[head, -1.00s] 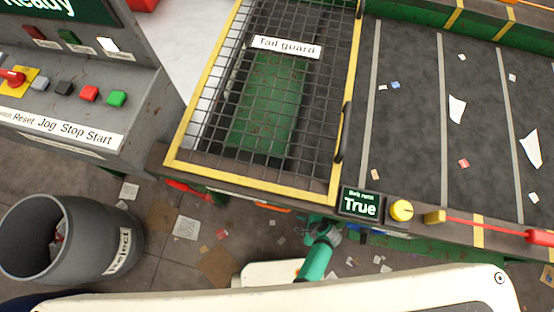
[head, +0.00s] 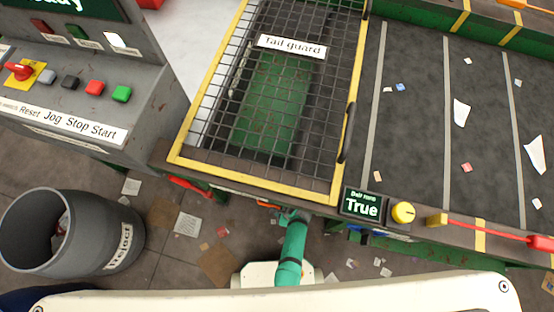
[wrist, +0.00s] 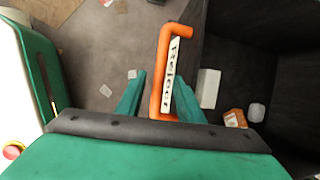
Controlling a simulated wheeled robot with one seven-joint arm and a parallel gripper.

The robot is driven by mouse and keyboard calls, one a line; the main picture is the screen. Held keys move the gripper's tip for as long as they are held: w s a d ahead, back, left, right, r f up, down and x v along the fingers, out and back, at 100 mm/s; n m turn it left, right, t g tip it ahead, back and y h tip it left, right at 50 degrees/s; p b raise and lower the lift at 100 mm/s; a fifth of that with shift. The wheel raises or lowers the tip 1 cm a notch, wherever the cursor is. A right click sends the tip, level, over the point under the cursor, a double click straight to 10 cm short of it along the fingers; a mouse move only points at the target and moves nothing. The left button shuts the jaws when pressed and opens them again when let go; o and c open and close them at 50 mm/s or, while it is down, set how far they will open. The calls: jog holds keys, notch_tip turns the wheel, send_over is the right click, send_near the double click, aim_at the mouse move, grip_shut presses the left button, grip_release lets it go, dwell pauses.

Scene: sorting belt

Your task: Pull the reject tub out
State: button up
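In the wrist view the reject tub (wrist: 232,60) is a dark, open box at the right, with a "Reject" label and an orange handle (wrist: 160,72) on its near side. My gripper (wrist: 159,84) is open, with one green finger on each side of the handle. I cannot tell whether either finger touches it. In the head view a bit of orange (head: 268,205) shows under the belt frame's front edge, beside the end of my green arm. The tub's body is hidden there, and the gripper is mostly hidden.
A grey round bin (head: 110,215), also labelled "Reject", stands at the left by the control panel (head: 85,95). The mesh tail guard (head: 270,183) and the belt (head: 425,120) are above my arm. Paper scraps lie on the floor. The tub holds a white block (wrist: 208,88) and small items.

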jog(key=shift+x, duration=0.75)
